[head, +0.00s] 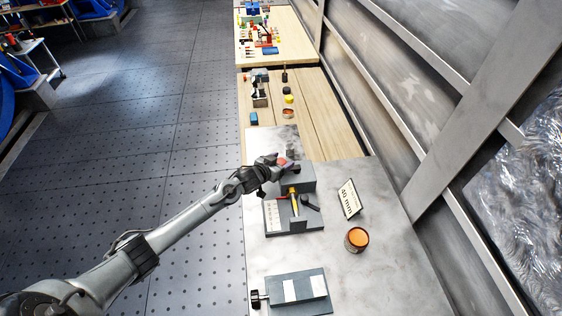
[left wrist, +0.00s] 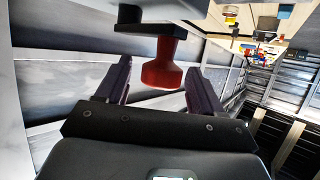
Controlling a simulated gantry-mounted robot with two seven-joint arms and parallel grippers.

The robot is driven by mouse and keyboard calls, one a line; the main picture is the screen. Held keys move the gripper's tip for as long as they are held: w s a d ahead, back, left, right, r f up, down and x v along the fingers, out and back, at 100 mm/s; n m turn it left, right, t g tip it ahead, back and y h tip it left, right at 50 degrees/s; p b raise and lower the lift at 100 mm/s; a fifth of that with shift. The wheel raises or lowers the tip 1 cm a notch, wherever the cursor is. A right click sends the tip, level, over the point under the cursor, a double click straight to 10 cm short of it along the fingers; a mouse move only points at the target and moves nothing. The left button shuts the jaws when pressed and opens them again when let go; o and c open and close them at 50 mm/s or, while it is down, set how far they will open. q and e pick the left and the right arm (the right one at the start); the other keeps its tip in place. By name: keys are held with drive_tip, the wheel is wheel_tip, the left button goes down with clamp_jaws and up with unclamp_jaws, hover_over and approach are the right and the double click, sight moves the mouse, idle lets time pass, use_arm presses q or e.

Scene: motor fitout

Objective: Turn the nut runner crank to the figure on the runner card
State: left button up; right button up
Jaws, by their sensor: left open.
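The nut runner (head: 299,178) is a grey block on a dark base with a yellow shaft, a red pointer and a pale scale strip. A red crank knob (head: 285,161) shows at its far left top. In the left wrist view the red knob (left wrist: 162,68) hangs from a grey part, between the two spread fingers. My left gripper (head: 274,165) is open around the knob, with gaps visible on both sides. The runner card (head: 349,198) stands tilted to the right and seems to read 40 mm. My right gripper is not in view.
A round orange-topped tin (head: 356,239) stands on the grey worktop (head: 345,275) below the card. A grey fixture (head: 297,291) with a black knob lies at the front. Wooden benches (head: 328,115) with small parts stretch behind. A metal wall runs along the right.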

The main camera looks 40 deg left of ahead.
use_arm(q)
clamp_jaws()
idle(0.5)
